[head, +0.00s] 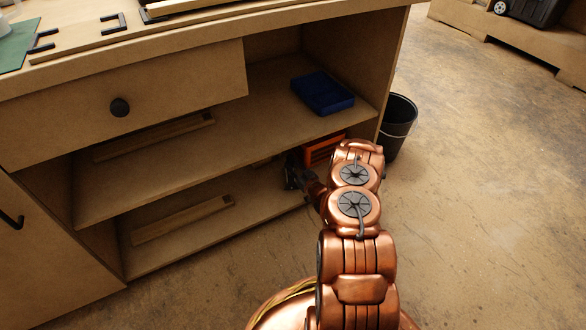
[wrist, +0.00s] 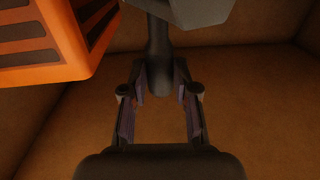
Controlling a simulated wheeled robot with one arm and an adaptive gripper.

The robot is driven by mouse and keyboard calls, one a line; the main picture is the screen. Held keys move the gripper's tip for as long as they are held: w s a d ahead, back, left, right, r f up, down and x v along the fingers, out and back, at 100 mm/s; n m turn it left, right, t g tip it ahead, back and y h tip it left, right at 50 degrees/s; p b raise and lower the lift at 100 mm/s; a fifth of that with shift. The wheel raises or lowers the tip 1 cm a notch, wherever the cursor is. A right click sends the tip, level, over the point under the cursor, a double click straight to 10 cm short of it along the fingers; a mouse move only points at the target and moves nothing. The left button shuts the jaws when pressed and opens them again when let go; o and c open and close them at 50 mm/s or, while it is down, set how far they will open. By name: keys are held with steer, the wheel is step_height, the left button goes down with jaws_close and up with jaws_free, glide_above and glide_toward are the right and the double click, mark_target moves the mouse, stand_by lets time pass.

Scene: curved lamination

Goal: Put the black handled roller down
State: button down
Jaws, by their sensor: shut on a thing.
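My gripper (wrist: 158,96) is shut on the dark handle (wrist: 158,65) of the black handled roller, which runs between its two fingers in the wrist view. The roller's grey head (wrist: 195,12) shows at the top of that view, partly cut off by the frame. In the head view my gripper (head: 292,172) reaches into the right part of the workbench's lower shelf space. The roller cannot be made out clearly there. I cannot tell whether it touches the shelf.
An orange slotted crate (wrist: 45,45) is close at the left of the roller; it also shows in the head view (head: 322,149). A blue tray (head: 322,92) sits on the shelf above. Wooden strips (head: 182,220) lie on the lower shelf. A black bucket (head: 398,125) stands right of the bench.

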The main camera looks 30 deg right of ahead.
steer(key=c, duration=0.9)
jaws_free()
steer(key=shift+s+r, duration=0.1)
steer(key=shift+r, duration=0.05)
steer(key=s+p, duration=0.5)
steer(key=s, duration=0.6)
steer(key=shift+s, duration=0.4)
